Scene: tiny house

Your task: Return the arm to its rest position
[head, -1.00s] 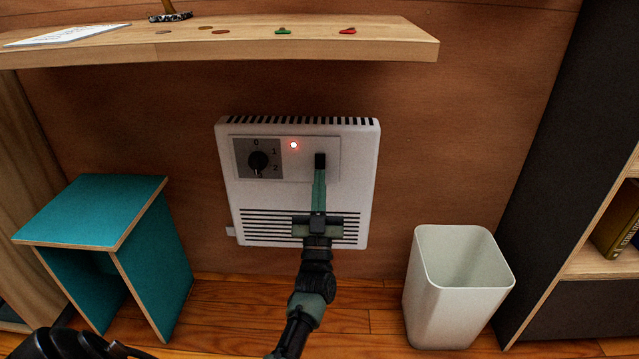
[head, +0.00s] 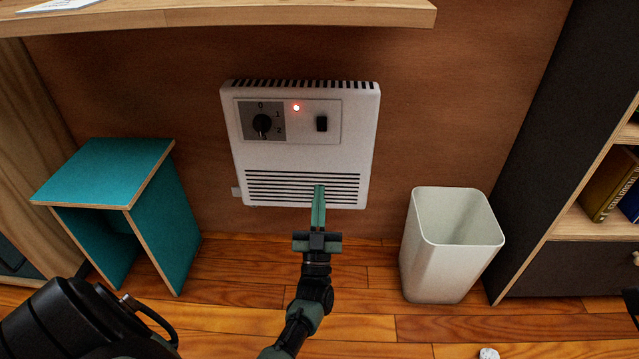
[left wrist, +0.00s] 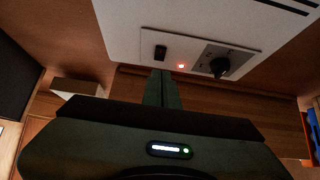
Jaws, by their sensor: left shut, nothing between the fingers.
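My left gripper (head: 319,192) is shut and empty. In the head view its closed green fingers point up in front of the lower vents of a white wall heater (head: 290,158). The heater has a black dial (head: 262,124), a glowing red light (head: 296,108) and a black switch (head: 321,123); the fingertips are below the switch and apart from it. In the left wrist view the closed fingers (left wrist: 162,88) show with the heater's switch (left wrist: 160,52) and red light (left wrist: 181,66) beyond. My right gripper is not in view.
A teal stool (head: 107,174) stands on the left and a pale bin (head: 452,250) on the right. A wooden shelf (head: 230,14) juts out above the heater. A dark bookcase (head: 545,130) stands at the far right. The wooden floor (head: 370,325) in front is mostly clear.

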